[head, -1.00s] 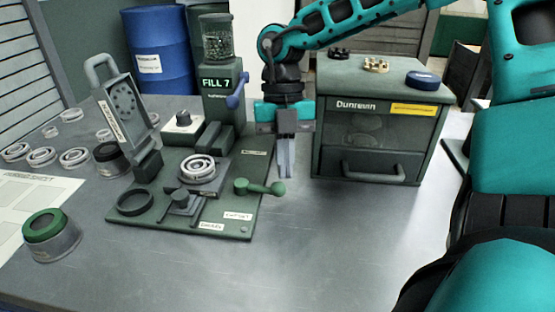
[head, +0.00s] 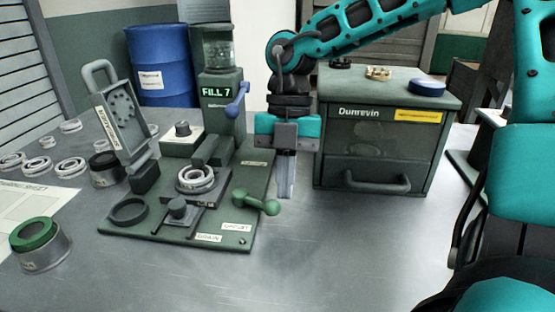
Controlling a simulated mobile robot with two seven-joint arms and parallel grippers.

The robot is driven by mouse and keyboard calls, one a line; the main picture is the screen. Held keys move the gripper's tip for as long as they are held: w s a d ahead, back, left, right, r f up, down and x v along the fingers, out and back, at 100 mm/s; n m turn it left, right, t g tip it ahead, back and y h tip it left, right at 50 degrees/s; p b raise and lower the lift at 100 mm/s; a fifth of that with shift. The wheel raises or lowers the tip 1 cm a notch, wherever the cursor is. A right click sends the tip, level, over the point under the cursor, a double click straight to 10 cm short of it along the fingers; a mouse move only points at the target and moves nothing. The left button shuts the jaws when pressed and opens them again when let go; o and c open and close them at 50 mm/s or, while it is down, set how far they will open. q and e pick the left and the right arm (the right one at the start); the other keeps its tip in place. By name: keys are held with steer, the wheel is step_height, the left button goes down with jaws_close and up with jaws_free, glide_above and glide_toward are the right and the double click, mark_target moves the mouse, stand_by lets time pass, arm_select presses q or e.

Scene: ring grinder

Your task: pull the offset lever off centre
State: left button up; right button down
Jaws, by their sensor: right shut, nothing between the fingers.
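The green offset lever (head: 255,202) is on the right edge of the grinder's green base plate (head: 214,240), above a small white label. Its arm points right and slightly toward the front, ending in a round knob. My right gripper (head: 286,190) points straight down, shut and empty. Its fingertips are just right of and behind the knob; whether they touch it I cannot tell. My left gripper is not in view.
A metal ring (head: 195,179) sits on the grinder's middle. A green "Dunrevin" cabinet (head: 380,150) stands right of my gripper. The "FILL 7" column (head: 222,110) with a blue handle stands behind. The table in front is clear.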

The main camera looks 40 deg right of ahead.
steer(key=shift+s+a, duration=0.2)
steer(key=p+v, duration=0.2)
steer(key=v, duration=1.1)
steer(key=shift+w+d+p, duration=0.2)
steer(key=shift+w+p, duration=0.05)
steer(key=shift+p, duration=0.05)
steer(key=shift+f, duration=0.1)
